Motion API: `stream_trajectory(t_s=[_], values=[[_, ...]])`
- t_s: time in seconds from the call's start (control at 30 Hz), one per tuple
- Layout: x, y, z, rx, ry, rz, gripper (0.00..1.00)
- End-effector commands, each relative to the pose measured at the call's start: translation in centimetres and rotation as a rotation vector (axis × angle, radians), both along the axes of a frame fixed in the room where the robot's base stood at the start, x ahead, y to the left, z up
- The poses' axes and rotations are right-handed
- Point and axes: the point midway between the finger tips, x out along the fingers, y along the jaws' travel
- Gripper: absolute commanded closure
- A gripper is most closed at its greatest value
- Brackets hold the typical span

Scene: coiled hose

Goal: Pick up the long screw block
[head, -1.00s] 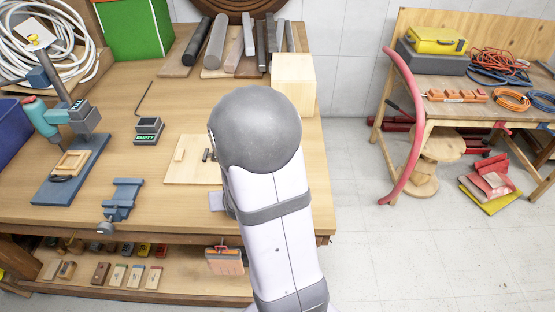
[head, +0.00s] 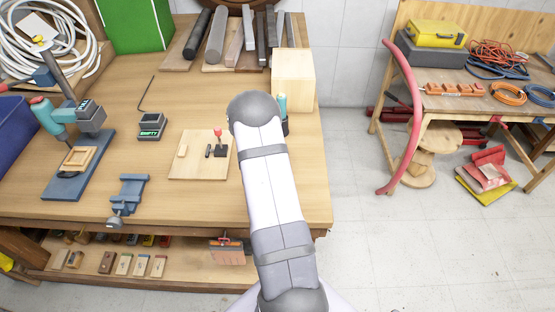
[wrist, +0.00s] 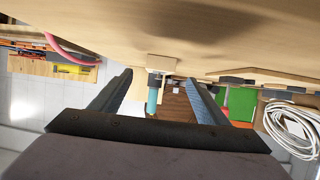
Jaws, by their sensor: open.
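A thin wooden board (head: 185,170) lies on the workbench. On it are a small pale wood block (head: 183,151), a small dark piece (head: 208,151) and a dark block with a red-topped upright part (head: 219,150). They are too small to tell which is the long screw block. My gripper (wrist: 158,80) is open in the wrist view, with nothing held between its fingers. A teal cylinder (wrist: 152,100) shows beyond the gap between them. In the head view my arm hides the gripper. A teal object (head: 282,104) shows just right of the arm.
A large wood cube (head: 293,80) stands behind my arm. A blue vise (head: 129,194), a drill press (head: 68,165) and a small box marked EMPTY (head: 151,127) are to the left. Bars (head: 217,38) lie at the back. Bare bench lies around the board.

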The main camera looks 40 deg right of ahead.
Motion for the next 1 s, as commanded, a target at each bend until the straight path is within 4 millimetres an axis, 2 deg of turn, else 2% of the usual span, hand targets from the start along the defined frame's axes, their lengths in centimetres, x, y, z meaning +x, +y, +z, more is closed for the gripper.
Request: stream_trajectory(t_s=[0.27,0.67,1.0], values=[[0.9,-1.0,-0.9,-0.001,-0.002,0.000,0.31],[1.4,-1.5,-0.8,0.000,0.000,0.001,0.31],[3.5,-3.8,-2.0,0.001,0.001,0.000,0.31]])
